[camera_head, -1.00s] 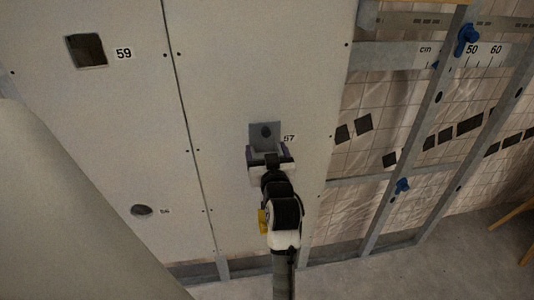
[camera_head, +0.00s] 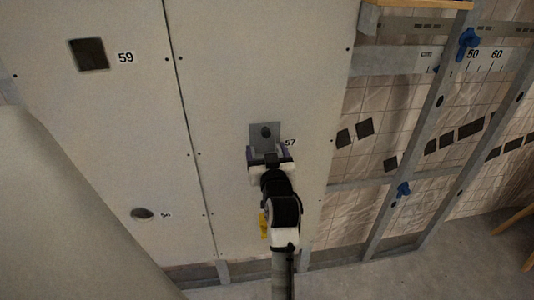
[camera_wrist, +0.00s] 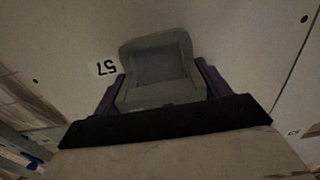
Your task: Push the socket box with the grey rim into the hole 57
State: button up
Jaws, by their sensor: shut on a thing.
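The grey-rimmed socket box (camera_head: 265,135) is at the wall panel, just left of the label 57 (camera_head: 290,143). In the wrist view the grey box (camera_wrist: 160,72) sits between the two purple fingers of my gripper (camera_wrist: 160,92), and the label 57 appears upside down (camera_wrist: 106,68). My gripper (camera_head: 268,158) is shut on the box from below and in front in the head view. The box's far end is at or close to the panel face. The hole 57 itself is hidden behind the box, so how deep the box sits cannot be told.
A square hole labelled 59 (camera_head: 90,54) is at the upper left, and a round hole (camera_head: 142,214) at the lower left. Bare metal studs (camera_head: 420,140) with blue clamps (camera_head: 468,40) stand at the right. A pale slanted surface (camera_head: 60,220) fills the lower left.

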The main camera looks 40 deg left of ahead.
jog(key=shift+w+a, duration=0.25)
jog(key=shift+w+a, duration=0.1)
jog(key=shift+a, duration=0.05)
dwell(0.4)
jog(key=shift+w+a, duration=0.15)
jog(key=shift+a, duration=0.15)
jog(key=shift+c, duration=0.5)
jog(key=shift+w, duration=0.1)
jog(key=o, duration=1.6)
jog(key=shift+c, duration=0.2)
